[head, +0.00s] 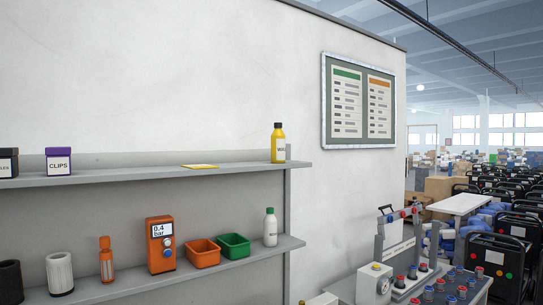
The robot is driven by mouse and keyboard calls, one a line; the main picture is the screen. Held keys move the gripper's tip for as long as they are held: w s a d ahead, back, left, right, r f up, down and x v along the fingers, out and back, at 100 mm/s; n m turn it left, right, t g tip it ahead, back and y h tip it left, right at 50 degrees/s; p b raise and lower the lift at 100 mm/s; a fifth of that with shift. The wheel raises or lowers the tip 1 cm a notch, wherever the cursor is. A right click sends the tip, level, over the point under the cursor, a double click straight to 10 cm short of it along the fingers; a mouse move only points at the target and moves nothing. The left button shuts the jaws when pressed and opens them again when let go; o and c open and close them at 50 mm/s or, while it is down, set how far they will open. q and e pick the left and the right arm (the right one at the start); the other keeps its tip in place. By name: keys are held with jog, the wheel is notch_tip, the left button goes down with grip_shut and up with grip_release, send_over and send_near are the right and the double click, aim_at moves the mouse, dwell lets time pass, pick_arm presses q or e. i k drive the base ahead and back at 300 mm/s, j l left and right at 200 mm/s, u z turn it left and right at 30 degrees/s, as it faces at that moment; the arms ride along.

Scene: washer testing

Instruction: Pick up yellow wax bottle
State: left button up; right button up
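The yellow wax bottle (278,145) has a black cap and a white label. It stands upright near the right end of the upper shelf (230,171) in the head view. Part of its label lettering is too small to read fully. Neither of my grippers shows in the head view.
A purple-lidded clips box (58,161) and a flat yellow item (200,167) are on the upper shelf. The lower shelf holds an orange gauge (160,245), orange bin (203,253), green bin (234,246) and white bottle (270,227). A test bench (410,285) stands at right.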

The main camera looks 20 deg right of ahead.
aim_at(277, 137)
jog(key=i+l, duration=0.1)
jog(key=l, duration=0.3)
jog(key=i+l+z, duration=0.1)
jog(key=l, duration=0.3)
jog(key=i+l, duration=0.15)
jog(key=l, duration=0.3)
jog(key=i+l, duration=0.15)
jog(key=l, duration=0.25)
jog(key=i+l+z, duration=0.1)
jog(key=l, duration=0.3)
jog(key=i+l, duration=0.2)
jog(key=l, duration=0.15)
jog(key=i+l+z, duration=0.1)
jog(key=l, duration=0.3)
jog(key=i+l, duration=0.2)
jog(key=l, duration=0.2)
